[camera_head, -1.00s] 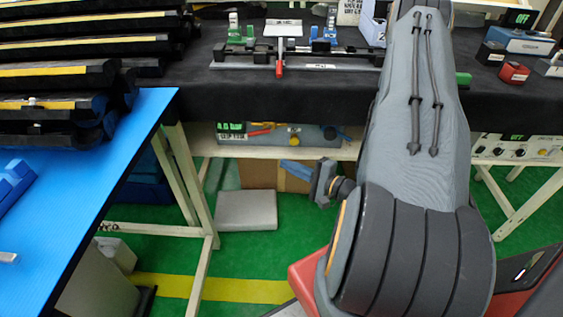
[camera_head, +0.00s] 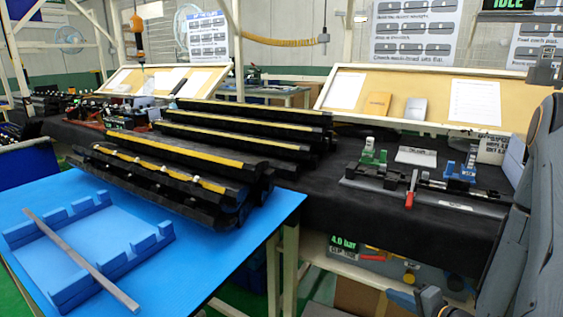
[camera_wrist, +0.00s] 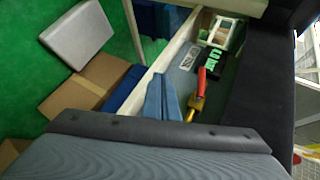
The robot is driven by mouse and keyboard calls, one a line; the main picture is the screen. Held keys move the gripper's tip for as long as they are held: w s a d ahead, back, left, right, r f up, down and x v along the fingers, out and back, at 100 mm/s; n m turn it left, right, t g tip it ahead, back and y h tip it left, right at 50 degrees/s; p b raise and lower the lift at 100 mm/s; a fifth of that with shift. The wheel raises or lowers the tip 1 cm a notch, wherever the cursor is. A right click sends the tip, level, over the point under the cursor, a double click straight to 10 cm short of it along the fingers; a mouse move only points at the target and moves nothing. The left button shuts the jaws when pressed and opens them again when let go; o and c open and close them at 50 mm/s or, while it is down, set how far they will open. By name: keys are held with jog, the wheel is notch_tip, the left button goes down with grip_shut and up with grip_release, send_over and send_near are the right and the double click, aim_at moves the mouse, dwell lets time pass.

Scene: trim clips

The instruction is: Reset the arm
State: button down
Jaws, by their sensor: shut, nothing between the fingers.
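My gripper (camera_head: 398,297) shows at the bottom of the head view, partly cut off, with blue fingers below the edge of the black-covered bench. The wrist view shows the same gripper (camera_wrist: 160,86) with its two blue fingers close together and empty. My grey arm (camera_head: 530,210) rises along the right edge of the head view. The fingers appear apart from the bench and the shelf under it; the exact gap cannot be told.
The black-covered bench (camera_head: 330,215) carries a clip fixture with a red handle (camera_head: 411,190). Dark trim parts (camera_head: 170,165) with yellow strips lie at its left. A blue table (camera_head: 215,235) holds a blue tray (camera_head: 60,292) with a grey bar (camera_head: 85,262).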

notch_tip(320, 180, up, 10)
jog(key=s+a+n+g+h+p, duration=0.2)
jog(key=n+g+h, duration=0.3)
jog(key=n+g, duration=0.15)
jog(key=s+a+r+n+g, duration=0.2)
jog(key=s+a+r+n, duration=0.1)
jog(key=s+a+r, duration=0.3)
jog(key=s+a+r+n+g+p, duration=0.1)
jog(key=s+a+r+n+g, duration=0.2)
jog(key=s+a+r, duration=0.3)
jog(key=s, duration=0.4)
jog(key=shift+s+a+r+p, duration=0.2)
jog(key=shift+a+p, duration=0.1)
jog(key=shift+a, duration=0.1)
